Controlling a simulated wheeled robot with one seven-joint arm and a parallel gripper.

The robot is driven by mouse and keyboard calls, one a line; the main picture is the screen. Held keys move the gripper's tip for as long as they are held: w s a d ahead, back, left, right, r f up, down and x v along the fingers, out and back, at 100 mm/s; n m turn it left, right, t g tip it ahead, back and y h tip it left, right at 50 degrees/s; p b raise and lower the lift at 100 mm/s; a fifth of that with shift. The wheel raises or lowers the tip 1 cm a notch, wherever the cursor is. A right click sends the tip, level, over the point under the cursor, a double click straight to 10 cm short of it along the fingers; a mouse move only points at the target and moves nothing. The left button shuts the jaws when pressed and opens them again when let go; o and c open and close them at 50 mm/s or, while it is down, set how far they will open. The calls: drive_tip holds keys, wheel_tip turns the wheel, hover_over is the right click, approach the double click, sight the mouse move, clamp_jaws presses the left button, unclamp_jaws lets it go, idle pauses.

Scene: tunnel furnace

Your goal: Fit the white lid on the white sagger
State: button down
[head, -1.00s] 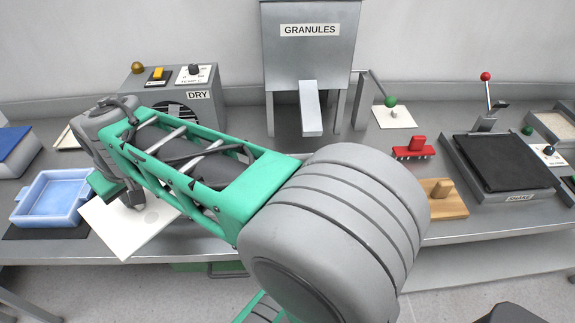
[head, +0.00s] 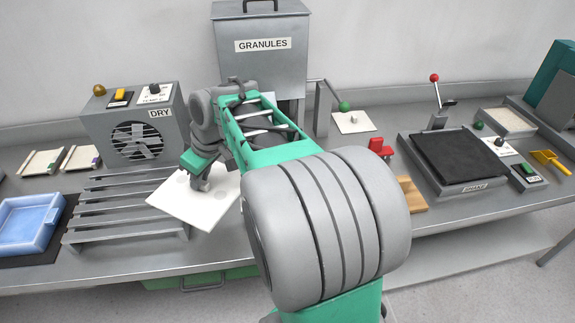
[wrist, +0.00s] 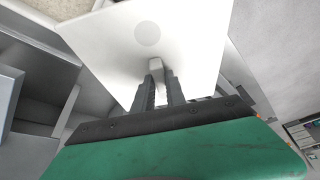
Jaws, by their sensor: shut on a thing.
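The white lid (head: 170,205) is a flat, square, thin plate, tilted in the head view and held above the bench in front of the granules hopper. I cannot make out a white sagger in either current view.
A light blue tray (head: 28,222) lies at the far left. A grey slatted rack (head: 125,212) stands left of the lid, below the DRY box (head: 130,125). The GRANULES hopper (head: 263,70) rises behind my arm.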

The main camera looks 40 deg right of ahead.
drive_tip(key=s+d+n, duration=0.1)
drive_tip(key=d, duration=0.2)
drive_tip(key=d+f+n, duration=0.1)
drive_tip(key=d, duration=0.3)
drive_tip(key=s+d+n+y, duration=0.1)
drive_tip(key=d, duration=0.2)
drive_tip(key=shift+s+d+f+g, duration=0.2)
drive_tip(key=shift+s+d+g, duration=0.1)
drive_tip(key=shift+g, duration=0.1)
drive_tip(key=s+d+f+n+g+y+b, duration=0.1)
drive_tip(key=s+d+f+n+b, duration=0.2)
drive_tip(key=d, duration=0.5)
drive_tip(key=s+f+n, duration=0.1)
drive_tip(key=s+f, duration=0.1)
drive_tip(key=s, duration=0.1)
drive_tip(key=shift+s+d+f, duration=0.2)
drive_tip(key=shift+s+d, duration=0.15)
drive_tip(key=shift+d, duration=0.05)
drive_tip(key=shift+f+b, duration=1.4)
drive_tip(key=shift+f+b, duration=0.65)
drive_tip(key=shift+f, duration=0.05)
drive_tip(key=c, duration=1.3)
unclamp_jaws()
